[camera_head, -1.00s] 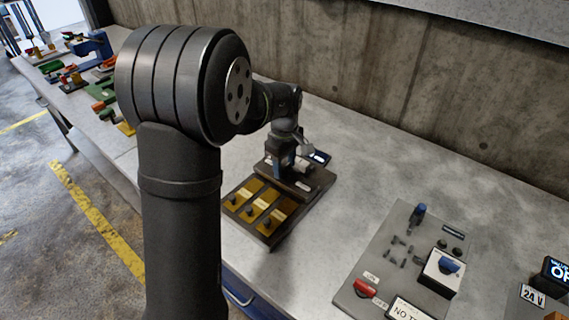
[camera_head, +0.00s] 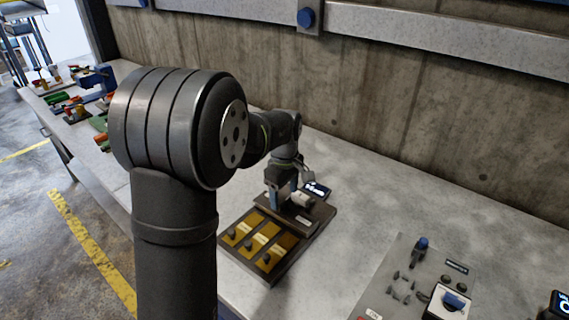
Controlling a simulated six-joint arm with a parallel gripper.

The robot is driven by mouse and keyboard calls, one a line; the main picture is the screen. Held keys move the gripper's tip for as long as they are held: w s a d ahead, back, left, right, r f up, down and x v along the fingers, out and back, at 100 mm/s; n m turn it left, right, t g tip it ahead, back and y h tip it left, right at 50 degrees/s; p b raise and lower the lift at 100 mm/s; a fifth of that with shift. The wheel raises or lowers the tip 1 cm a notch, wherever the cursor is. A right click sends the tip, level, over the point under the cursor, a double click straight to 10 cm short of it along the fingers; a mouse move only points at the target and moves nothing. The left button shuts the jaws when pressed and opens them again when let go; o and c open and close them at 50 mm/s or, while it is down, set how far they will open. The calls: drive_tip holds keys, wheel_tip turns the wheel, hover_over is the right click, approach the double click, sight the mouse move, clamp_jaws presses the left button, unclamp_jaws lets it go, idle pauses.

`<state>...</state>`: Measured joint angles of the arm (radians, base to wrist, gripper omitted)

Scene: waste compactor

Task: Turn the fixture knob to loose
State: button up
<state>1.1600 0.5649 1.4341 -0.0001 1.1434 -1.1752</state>
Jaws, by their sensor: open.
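The fixture (camera_head: 275,275) is a dark block on the bench with several yellow plates, each bearing a small dark knob-like piece. A raised dark section (camera_head: 318,214) stands at its back. My gripper (camera_head: 284,203) points down over this raised section, with its fingers open. A small grey rounded part (camera_head: 305,200), possibly the fixture knob, shows just right of the fingers. I cannot tell whether the fingers touch it or how it is turned. A small lit display (camera_head: 316,189) sits behind the fixture; its text is too small to read.
A grey control panel (camera_head: 395,270) with a blue-topped switch (camera_head: 421,243) and a blue knob (camera_head: 454,301) lies at right. Tools and coloured parts crowd the far left bench. A concrete wall (camera_head: 400,130) stands behind. The bench between fixture and panel is clear.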

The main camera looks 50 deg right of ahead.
sight(284, 201)
wheel_tip(284, 201, up, 15)
drive_tip(key=shift+r, duration=0.15)
idle(0.7)
wheel_tip(284, 201, down, 18)
drive_tip(key=shift+r, duration=0.2)
idle(0.4)
